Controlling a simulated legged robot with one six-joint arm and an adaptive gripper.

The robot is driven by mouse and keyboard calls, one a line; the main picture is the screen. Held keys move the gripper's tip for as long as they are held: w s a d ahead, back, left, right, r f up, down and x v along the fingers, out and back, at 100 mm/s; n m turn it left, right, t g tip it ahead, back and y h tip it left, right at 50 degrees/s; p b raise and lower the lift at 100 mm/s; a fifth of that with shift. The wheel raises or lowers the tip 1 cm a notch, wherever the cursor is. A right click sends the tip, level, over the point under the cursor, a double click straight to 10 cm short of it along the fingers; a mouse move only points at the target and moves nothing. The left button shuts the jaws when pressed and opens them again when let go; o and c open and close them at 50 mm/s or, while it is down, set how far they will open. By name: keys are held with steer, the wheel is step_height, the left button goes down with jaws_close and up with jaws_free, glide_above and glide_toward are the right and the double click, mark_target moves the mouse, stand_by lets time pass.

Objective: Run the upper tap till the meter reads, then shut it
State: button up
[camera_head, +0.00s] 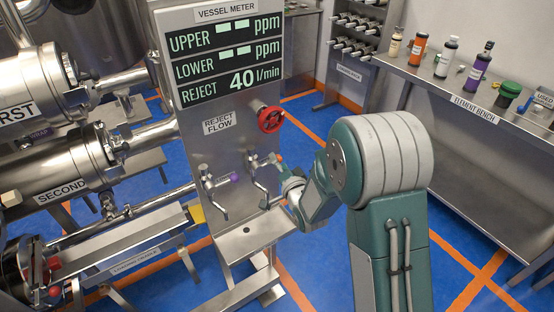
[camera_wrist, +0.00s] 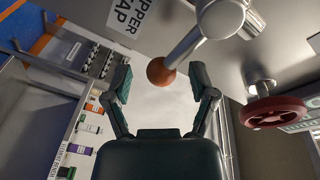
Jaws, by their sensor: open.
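The vessel meter (camera_head: 222,45) in the head view shows dashes for UPPER and LOWER ppm, and REJECT 40 l/min. Below it, the tap with the orange-red knob (camera_head: 279,158) is at the right, and the tap with the purple knob (camera_head: 235,178) is at the left. My gripper (camera_head: 285,182) is beside the right tap, its fingers partly hidden. In the wrist view, its two fingers are spread, with the orange-brown ball knob (camera_wrist: 161,71) of a lever between or just beyond the tips. No finger visibly touches it. A label reading "UPPER TAP" (camera_wrist: 127,17) is nearby, partly cut off.
A red handwheel (camera_head: 270,119) sits above the taps near the "REJECT FLOW" label; it also shows in the wrist view (camera_wrist: 274,112). Steel vessels marked FIRST and SECOND (camera_head: 62,187) stand at left. The element bench (camera_head: 455,103) with several bottles is at right.

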steer(key=shift+x, duration=0.85)
steer(key=shift+s, duration=0.1)
jaws_close()
